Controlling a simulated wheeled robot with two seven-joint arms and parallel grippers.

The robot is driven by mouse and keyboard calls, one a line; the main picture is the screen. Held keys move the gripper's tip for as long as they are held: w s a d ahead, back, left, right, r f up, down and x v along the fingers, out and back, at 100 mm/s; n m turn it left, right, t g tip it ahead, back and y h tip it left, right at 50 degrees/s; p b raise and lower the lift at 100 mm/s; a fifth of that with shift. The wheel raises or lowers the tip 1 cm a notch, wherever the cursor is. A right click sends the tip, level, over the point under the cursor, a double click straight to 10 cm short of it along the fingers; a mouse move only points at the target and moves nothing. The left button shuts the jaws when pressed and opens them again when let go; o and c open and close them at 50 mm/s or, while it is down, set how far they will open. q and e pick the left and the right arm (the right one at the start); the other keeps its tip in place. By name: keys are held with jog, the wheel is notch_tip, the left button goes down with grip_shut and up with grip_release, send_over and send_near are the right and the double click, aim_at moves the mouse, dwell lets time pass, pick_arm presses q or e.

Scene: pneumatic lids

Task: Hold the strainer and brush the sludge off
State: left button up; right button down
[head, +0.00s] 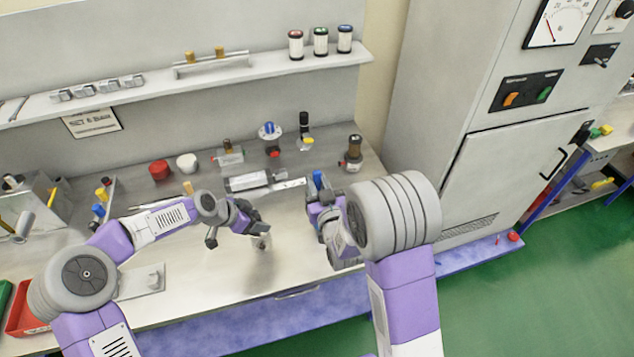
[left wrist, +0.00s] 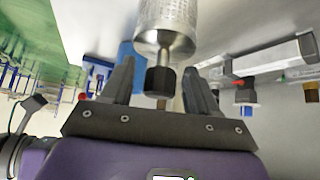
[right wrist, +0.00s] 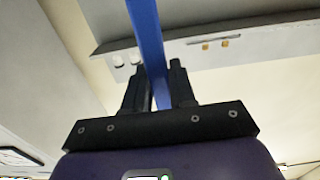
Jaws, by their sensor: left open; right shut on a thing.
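The strainer (left wrist: 168,15) is a metal mesh cylinder with a black knob (left wrist: 160,80) at its near end, in the left wrist view. My left gripper (left wrist: 157,75) is open, with its fingers on either side of the knob and gaps showing. In the head view the left gripper (head: 257,222) is above the worktop, and part of the strainer (head: 262,243) shows just below it. My right gripper (right wrist: 157,78) is shut on a blue bar, which I take for the brush (right wrist: 148,35). Its blue end (head: 317,180) shows in the head view. Bristles and sludge cannot be made out.
A grey cylinder block (head: 247,181) lies behind the grippers. A red cap (head: 159,169), a white cap (head: 187,163) and a brass-topped fitting (head: 353,152) stand along the back. A shelf (head: 270,65) runs above. The front worktop has free room.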

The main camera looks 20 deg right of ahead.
pick_arm(q)
jog(key=shift+b, duration=0.4)
dwell(0.4)
jog(key=c, duration=0.9)
jog(key=shift+c, duration=0.2)
jog(key=shift+s+f, duration=0.15)
jog(key=shift+f, duration=0.05)
dwell(0.5)
